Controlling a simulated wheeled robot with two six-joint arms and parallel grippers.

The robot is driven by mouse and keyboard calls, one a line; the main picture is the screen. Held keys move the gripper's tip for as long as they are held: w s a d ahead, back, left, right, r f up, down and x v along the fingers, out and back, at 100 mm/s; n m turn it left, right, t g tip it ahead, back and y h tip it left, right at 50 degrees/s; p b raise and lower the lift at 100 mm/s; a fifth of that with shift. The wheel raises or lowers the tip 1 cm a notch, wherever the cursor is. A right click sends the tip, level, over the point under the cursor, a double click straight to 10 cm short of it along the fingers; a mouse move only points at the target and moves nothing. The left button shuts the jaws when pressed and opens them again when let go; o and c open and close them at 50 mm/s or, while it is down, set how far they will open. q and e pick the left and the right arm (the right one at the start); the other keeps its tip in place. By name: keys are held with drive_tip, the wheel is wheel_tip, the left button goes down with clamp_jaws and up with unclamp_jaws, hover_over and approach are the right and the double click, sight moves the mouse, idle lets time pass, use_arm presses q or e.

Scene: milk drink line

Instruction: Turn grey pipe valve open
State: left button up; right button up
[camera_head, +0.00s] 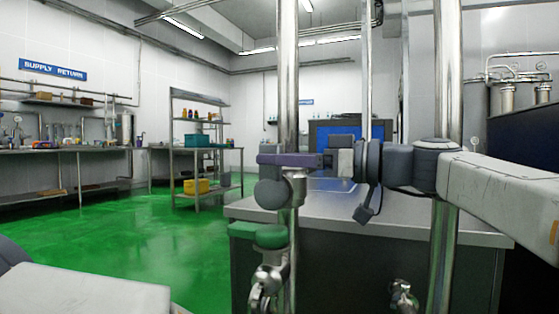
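The grey pipe valve (272,194) is in the middle of the head view, on an upright steel pipe (289,90). It shows a rounded grey part beside a metal fitting. A purple-grey bar (290,160) lies level across the pipe just above, apparently the valve's lever. My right gripper (329,160) comes in from the right and meets the bar's right end. Its fingertips are hard to make out against the bar, so I cannot tell whether it grips. My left gripper is not in view; only part of my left arm shows at lower left.
A green-handled valve (257,233) sits just below, on a metal fitting. More upright pipes (447,80) stand to the right, close to my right arm. A steel table (410,218) is behind. Shelving (200,105) and open green floor (150,235) lie to the left.

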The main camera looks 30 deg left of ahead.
drive_tip(key=w+d+p, duration=0.1)
drive_tip(key=d, duration=0.9)
drive_tip(key=shift+d+p, duration=0.2)
drive_tip(key=shift+p, duration=0.15)
drive_tip(key=shift+f, duration=0.15)
